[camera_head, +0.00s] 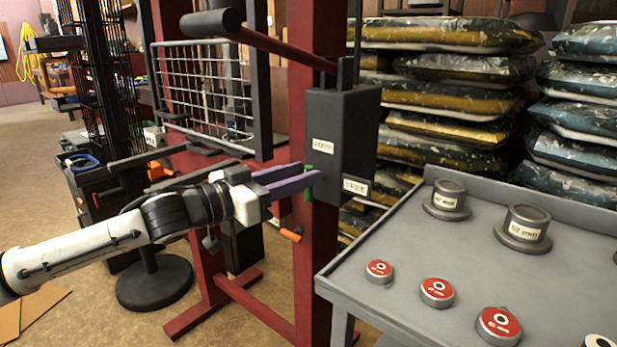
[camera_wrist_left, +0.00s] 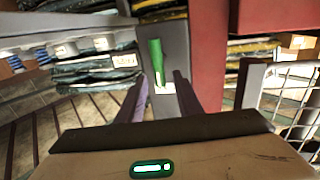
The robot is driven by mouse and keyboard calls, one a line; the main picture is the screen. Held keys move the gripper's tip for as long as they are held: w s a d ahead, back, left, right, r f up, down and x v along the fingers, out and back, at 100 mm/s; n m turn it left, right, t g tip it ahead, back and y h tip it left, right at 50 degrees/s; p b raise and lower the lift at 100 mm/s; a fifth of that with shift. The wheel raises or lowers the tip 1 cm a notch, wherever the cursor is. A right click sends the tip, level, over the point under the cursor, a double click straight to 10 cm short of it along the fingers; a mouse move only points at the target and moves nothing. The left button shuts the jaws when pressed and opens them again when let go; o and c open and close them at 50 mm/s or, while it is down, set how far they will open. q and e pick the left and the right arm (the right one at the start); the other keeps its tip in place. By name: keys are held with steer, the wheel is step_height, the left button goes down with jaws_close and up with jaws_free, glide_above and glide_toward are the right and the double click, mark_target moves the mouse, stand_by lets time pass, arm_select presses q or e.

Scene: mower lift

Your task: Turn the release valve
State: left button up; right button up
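The release valve is a small green handle (camera_head: 309,170) low on the front of the dark grey pump box (camera_head: 342,125). It stands upright in the head view, partly covered by a finger. My left gripper (camera_head: 305,177) has purple fingers reaching to the handle from the left. In the left wrist view the green handle (camera_wrist_left: 156,55) lies between and just beyond the tips of my left gripper (camera_wrist_left: 158,82). The fingers are apart, with gaps on both sides of the handle, and do not look closed on it. My right gripper is not in view.
A black-gripped pump lever (camera_head: 270,45) slants above my left arm. A red frame post (camera_head: 314,240) stands by the box, and a wire grid (camera_head: 205,90) is behind. A grey table (camera_head: 400,250) with weights is at right, near stacked bags (camera_head: 450,70). An orange-tipped part (camera_head: 290,235) sticks out below.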

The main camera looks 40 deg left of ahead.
arm_select(q)
steer(key=shift+x, duration=1.35)
steer(key=shift+c, duration=0.4)
jaws_close()
